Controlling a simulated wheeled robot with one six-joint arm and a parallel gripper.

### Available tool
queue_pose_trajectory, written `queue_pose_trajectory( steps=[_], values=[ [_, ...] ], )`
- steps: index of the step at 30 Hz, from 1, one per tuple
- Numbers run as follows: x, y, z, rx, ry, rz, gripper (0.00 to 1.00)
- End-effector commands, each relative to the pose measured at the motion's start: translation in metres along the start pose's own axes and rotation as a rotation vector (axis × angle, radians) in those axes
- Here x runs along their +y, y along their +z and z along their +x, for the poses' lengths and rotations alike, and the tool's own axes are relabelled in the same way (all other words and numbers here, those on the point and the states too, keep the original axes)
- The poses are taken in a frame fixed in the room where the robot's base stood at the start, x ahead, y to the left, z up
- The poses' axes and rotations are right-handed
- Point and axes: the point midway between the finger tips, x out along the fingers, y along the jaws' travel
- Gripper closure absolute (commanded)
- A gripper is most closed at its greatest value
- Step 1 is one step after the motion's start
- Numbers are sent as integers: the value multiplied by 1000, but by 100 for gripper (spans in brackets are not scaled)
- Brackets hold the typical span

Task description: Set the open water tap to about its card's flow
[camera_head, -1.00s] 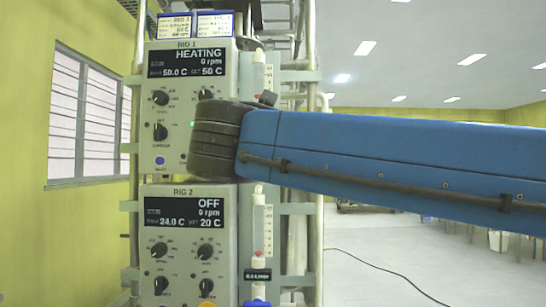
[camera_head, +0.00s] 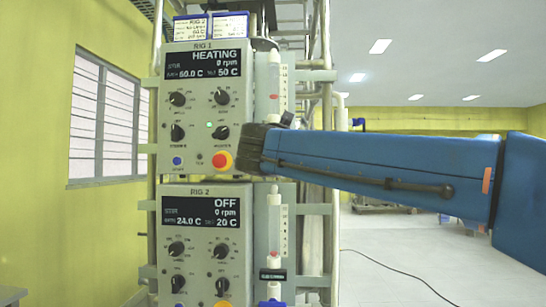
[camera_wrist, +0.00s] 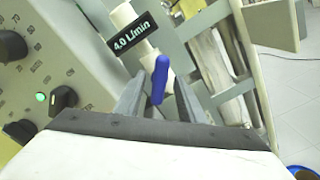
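In the wrist view, a blue tap handle (camera_wrist: 160,78) sits on a white pipe (camera_wrist: 126,18), with a black tag (camera_wrist: 132,34) reading 4.0 L/min beside it. My gripper (camera_wrist: 157,92) is open, its dark fingers on either side of the handle; I cannot tell whether they touch it. In the head view my arm hides the tap below the rig 1 flow tube (camera_head: 274,82). Two blue-edged cards (camera_head: 208,26) stand on top of the rig; their small print is mostly unreadable.
Floor is open at right.

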Motion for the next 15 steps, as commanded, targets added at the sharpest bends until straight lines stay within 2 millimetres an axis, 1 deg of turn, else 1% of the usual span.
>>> queue_pose_trajectory(
  steps=[1,3,6,15],
  values=[
    [0,0,7,-1,0,0,64],
    [0,0,13,0,-1,-1,64],
    [0,0,19,0,-1,0,64],
    [0,0,22,1,1,0,64]
  ],
)
